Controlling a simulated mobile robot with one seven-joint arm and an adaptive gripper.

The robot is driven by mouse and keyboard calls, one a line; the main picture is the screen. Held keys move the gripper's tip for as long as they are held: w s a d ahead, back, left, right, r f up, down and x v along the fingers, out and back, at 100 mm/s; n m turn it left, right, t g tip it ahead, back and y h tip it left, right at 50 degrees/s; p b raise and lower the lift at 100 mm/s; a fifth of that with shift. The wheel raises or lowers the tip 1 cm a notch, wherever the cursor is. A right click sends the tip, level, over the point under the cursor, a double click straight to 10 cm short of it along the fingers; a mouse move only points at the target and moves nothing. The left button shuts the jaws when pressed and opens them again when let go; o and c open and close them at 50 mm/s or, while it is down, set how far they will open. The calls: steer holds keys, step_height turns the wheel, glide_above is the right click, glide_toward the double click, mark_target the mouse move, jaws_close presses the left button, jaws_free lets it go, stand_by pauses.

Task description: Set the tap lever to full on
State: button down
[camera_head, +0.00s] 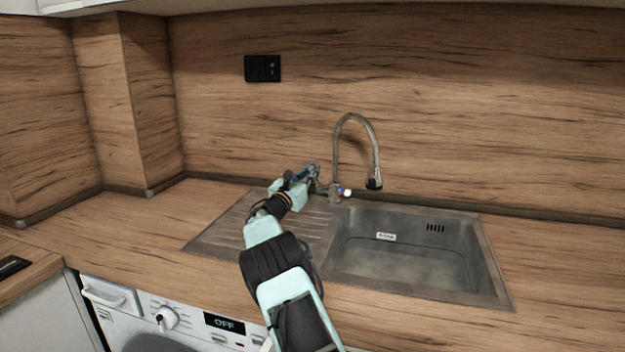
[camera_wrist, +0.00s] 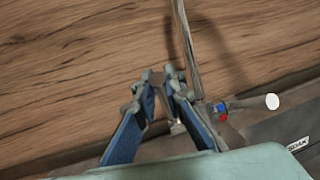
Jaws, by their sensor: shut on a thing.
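The tap (camera_head: 335,155) has a tall curved metal spout and stands behind the sink. Its spout also shows in the wrist view (camera_wrist: 187,45). My gripper (camera_head: 313,174) is at the left side of the tap base. In the wrist view my gripper (camera_wrist: 164,88) has its blue-padded fingers close together around the grey tap lever (camera_wrist: 175,126), which is mostly hidden between them. A white round knob (camera_head: 346,193) with red and blue marks sticks out on the right side of the tap base.
The steel sink (camera_head: 489,265) lies to the right of my arm, with its ribbed drainboard (camera_head: 225,230) to the left. A black socket (camera_head: 262,68) is on the wood splashback. A washing machine (camera_head: 180,318) is below the counter. The left counter is clear.

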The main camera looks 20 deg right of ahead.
steer(key=shift+s+a+f+b, duration=0.1)
steer(key=shift+s+f+b, duration=0.05)
steer(key=shift+b, duration=0.2)
steer(key=c, duration=2)
jaws_free()
steer(key=v, duration=1.2)
steer(key=shift+f, duration=0.2)
steer(key=shift+o, duration=0.2)
